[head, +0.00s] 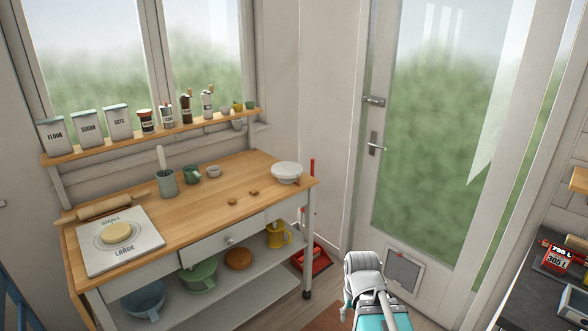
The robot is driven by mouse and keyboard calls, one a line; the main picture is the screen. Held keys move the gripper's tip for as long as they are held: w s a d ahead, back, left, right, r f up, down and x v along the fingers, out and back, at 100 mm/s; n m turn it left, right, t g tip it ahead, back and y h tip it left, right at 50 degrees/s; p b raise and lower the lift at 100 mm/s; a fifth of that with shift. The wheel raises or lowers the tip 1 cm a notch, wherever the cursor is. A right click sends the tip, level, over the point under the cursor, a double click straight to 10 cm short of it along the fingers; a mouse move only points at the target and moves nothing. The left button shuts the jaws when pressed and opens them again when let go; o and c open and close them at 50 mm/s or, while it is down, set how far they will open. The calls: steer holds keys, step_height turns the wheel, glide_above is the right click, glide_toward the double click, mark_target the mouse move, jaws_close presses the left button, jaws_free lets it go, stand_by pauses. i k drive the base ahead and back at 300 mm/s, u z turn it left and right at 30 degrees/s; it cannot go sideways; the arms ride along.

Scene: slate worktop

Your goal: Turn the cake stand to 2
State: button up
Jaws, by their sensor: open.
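A white, round, shallow dish (287,170) stands at the right end of the wooden worktop of a trolley. It may be the cake stand, but its base is too small to make out and I see no number 2 on or near it. A white square board (93,248) lies at the left end, marked SMALL at the back and LARGE at the front. A pale yellow round thing (116,233) sits on the ringed circle in its middle. Part of my arm shows at the bottom centre, well apart from the worktop. I cannot make out my gripper's fingers.
A rolling pin (104,208), a green crock (167,182), a green mug (191,174) and a small bowl (214,171) stand along the back. Two small brown pieces lie before the white dish. A shelf (160,137) of canisters runs behind. The worktop's front middle is clear.

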mark_target(285, 170)
steer(key=u, duration=0.3)
steer(key=i, duration=1.1)
steer(key=u, duration=0.4)
